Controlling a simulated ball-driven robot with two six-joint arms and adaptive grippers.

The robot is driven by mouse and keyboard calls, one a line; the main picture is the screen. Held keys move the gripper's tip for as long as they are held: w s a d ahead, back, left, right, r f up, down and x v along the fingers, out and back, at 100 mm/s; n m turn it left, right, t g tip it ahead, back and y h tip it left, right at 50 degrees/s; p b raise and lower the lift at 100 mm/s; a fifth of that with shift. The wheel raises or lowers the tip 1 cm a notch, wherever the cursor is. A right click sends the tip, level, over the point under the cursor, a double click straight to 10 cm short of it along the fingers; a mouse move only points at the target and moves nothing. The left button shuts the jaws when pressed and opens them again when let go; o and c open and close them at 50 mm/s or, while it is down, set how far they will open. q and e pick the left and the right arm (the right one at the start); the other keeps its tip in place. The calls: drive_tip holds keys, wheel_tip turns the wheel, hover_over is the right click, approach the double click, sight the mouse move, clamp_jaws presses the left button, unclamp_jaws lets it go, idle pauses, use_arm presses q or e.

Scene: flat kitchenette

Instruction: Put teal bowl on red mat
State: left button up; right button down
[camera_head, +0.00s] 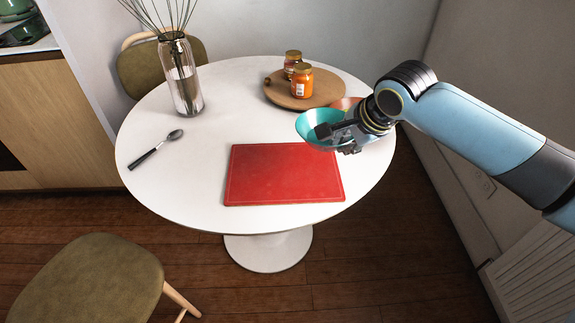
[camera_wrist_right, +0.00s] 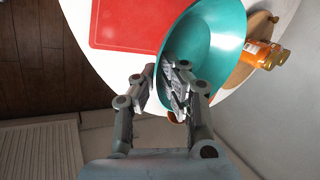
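The teal bowl (camera_head: 311,120) is at the right side of the white table, just beyond the red mat's right far corner. My right gripper (camera_head: 338,137) straddles the bowl's near wall, one finger inside and one outside. In the right wrist view the fingers (camera_wrist_right: 163,84) are close together with the wall of the teal bowl (camera_wrist_right: 217,45) between them. I cannot tell whether the bowl is clear of the tabletop. The red mat (camera_head: 284,174) lies flat and empty near the table's front; it also shows in the wrist view (camera_wrist_right: 130,22). My left gripper is out of view.
A round wooden board (camera_head: 325,92) with two jars (camera_head: 301,80) stands behind the bowl. A glass vase (camera_head: 182,80) with stems and a spoon (camera_head: 156,148) are on the left of the white table (camera_head: 190,195). Chairs stand at the back left and front left.

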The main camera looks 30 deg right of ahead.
drive_tip(key=w+a+f, duration=0.1)
drive_tip(key=a+f, duration=0.1)
drive_tip(key=w+a+f, duration=0.1)
drive_tip(key=w+a, duration=0.1)
drive_tip(key=a, duration=0.1)
drive_tip(key=w+a+f, duration=0.2)
drive_tip(key=shift+w+a+f+b, duration=0.25)
drive_tip(key=shift+a+f+b, duration=0.05)
drive_tip(key=shift+a+b, duration=0.05)
drive_tip(key=shift+w+a+f, duration=0.15)
drive_tip(key=shift+a, duration=0.05)
wheel_tip(320, 180, down, 4)
drive_tip(key=shift+f, duration=0.1)
drive_tip(key=c, duration=1.5)
unclamp_jaws()
drive_tip(key=p+v, duration=0.1)
drive_tip(key=v, duration=1.1)
